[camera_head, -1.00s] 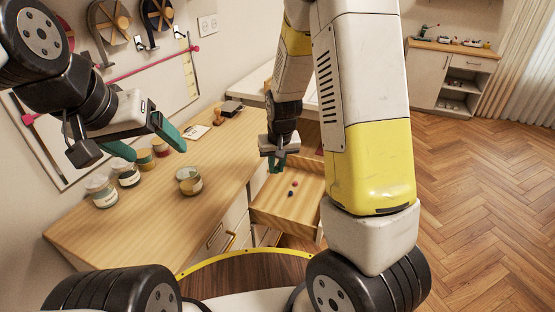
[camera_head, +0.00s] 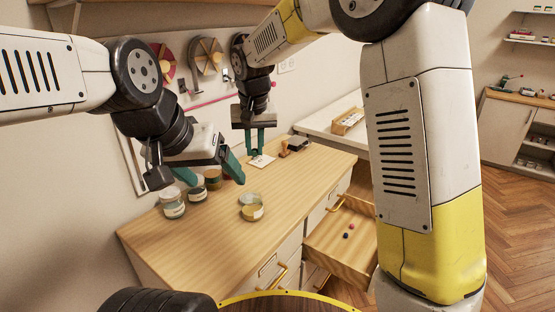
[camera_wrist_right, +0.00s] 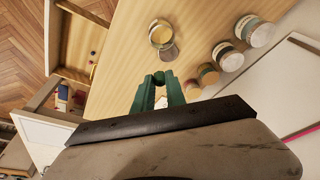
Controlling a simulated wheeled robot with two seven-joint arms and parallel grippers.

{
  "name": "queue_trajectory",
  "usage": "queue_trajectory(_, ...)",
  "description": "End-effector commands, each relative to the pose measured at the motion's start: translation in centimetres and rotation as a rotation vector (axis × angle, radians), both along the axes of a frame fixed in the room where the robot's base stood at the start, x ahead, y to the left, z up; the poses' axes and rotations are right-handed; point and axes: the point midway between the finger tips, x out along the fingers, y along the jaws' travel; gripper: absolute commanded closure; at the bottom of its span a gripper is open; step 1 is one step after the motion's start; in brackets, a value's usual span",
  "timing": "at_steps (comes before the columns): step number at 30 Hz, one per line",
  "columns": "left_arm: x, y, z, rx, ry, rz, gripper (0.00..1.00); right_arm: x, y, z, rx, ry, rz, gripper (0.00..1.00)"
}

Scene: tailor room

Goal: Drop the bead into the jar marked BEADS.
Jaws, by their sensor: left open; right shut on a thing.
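My right gripper (camera_head: 257,154) is shut above the far part of the desk, fingers pointing down. In the right wrist view a small dark round thing, apparently the bead (camera_wrist_right: 159,77), sits between its fingertips (camera_wrist_right: 158,80); it is too small to make out clearly. One jar (camera_head: 251,207) stands alone on the desk, nearer the middle, and shows beyond the fingertips in the wrist view (camera_wrist_right: 162,36). Several other jars (camera_head: 172,204) stand by the wall. No label is readable. My left gripper (camera_head: 209,173) is open and empty in front of the wall-side jars, partly hiding them.
An open drawer (camera_head: 328,247) holds a red and a black bead (camera_head: 347,236). A card (camera_head: 262,161), a stamp (camera_head: 284,147) and a dark box (camera_head: 299,143) lie at the desk's far end. The desk's front part (camera_head: 200,250) is clear.

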Motion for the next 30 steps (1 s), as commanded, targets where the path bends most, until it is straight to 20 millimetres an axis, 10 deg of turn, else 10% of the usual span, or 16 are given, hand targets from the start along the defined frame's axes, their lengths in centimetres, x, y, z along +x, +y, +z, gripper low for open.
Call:
queue_trajectory(8, 0.0, 0.0, 0.0, 0.000, 0.000, 0.000, 0.21, -0.7, 1.6, 1.6, -0.005, -0.004, 0.006, 1.00)
queue_trajectory(30, 0.0, 0.0, 0.0, 0.000, 0.000, 0.000, 0.21, -0.7, 1.6, -7.9, -0.005, -0.004, 0.005, 1.00)
